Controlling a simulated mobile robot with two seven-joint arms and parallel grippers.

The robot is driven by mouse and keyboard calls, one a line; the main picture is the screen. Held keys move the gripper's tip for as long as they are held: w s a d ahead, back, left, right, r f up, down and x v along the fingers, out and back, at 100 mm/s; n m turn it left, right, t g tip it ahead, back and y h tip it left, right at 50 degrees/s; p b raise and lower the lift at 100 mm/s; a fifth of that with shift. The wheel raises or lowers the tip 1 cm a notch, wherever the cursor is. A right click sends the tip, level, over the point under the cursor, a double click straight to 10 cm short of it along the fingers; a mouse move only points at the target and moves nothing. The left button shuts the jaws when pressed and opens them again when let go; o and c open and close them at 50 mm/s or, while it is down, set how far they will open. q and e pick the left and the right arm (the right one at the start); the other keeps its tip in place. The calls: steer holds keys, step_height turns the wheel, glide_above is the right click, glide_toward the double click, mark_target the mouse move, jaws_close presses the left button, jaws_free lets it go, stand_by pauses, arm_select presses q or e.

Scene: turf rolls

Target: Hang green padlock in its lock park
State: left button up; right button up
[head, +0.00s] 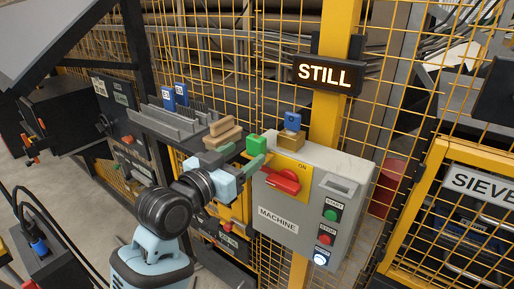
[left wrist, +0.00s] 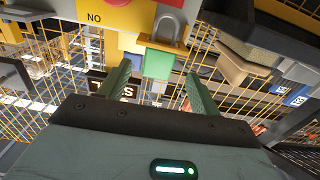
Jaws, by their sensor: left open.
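The green padlock (head: 256,145) is at the upper left edge of the grey machine box, beside the yellow plate with the red handle. In the left wrist view its green body (left wrist: 158,64) lies between my fingers, with a grey shackle above it in the picture. My left gripper (head: 242,158) is open around the padlock, with a visible gap to the finger on each side. The gripper also shows in the left wrist view (left wrist: 158,76). I cannot tell which part is the green padlock's lock park. My right gripper is not in view.
The machine box (head: 335,185) carries a red handle (head: 283,181) and buttons. A blue padlock (head: 292,121) sits on a brass-coloured block on top. Yellow mesh fencing stands behind.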

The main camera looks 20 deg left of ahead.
mark_target(253, 148)
arm_select(q)
steer(key=shift+x, duration=2.8)
steer(key=shift+d+r, duration=0.1)
steer(key=shift+d, duration=0.05)
steer(key=c, duration=1.1)
step_height(253, 148, up, 10)
steer(key=shift+s+d, duration=0.1)
